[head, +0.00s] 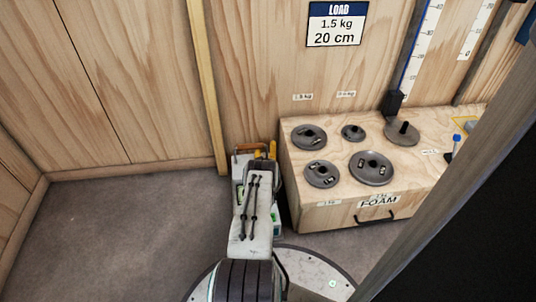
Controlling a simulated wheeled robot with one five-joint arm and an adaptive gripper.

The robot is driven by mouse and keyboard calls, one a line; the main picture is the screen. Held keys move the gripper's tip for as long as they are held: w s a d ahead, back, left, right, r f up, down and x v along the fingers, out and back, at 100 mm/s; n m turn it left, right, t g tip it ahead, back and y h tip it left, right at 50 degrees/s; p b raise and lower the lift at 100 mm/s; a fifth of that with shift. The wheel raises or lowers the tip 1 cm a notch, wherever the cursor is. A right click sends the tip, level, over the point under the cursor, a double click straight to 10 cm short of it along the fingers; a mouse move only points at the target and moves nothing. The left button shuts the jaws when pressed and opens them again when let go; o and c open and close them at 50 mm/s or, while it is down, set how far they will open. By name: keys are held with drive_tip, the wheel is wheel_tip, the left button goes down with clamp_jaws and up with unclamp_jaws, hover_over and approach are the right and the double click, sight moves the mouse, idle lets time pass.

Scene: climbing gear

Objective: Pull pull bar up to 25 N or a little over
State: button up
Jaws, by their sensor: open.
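My arm reaches forward from the bottom centre of the head view, low over the floor. My gripper (258,153) is at its far end, left of the wooden box, small and mostly hidden behind my own arm links. Its jaws are open. I cannot make out its fingertips clearly. An orange-brown bar-like piece (249,147) shows at the arm's far end, near the back wall; I cannot tell whether it is the pull bar. No force reading in newtons is legible.
A wooden box (308,215) marked FOAM stands right of my arm, bearing several grey weight discs (371,169). A LOAD sign (337,24) reads 1.5 kg, 20 cm. A blue-edged scale (417,45) stands behind. A grey post crosses at right. The left floor is clear.

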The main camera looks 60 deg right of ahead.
drive_tip(key=shift+c, duration=0.2)
clamp_jaws()
idle(0.4)
drive_tip(key=shift+s+d+r+p, duration=0.1)
drive_tip(key=shift+d+r+p, duration=0.05)
drive_tip(key=shift+r+p, duration=0.8)
drive_tip(key=shift+d+r+p, duration=0.1)
drive_tip(key=shift+r+p, duration=0.55)
drive_tip(key=shift+r, duration=0.6)
idle(1.5)
drive_tip(key=shift+f, duration=0.15)
drive_tip(key=shift+f+b, duration=1.2)
drive_tip(key=shift+b, duration=0.2)
drive_tip(key=shift+f, duration=0.55)
drive_tip(key=shift+c, duration=1.9)
unclamp_jaws()
drive_tip(key=o, duration=0.3)
drive_tip(key=shift+a+f, duration=0.15)
drive_tip(key=shift+f, duration=0.05)
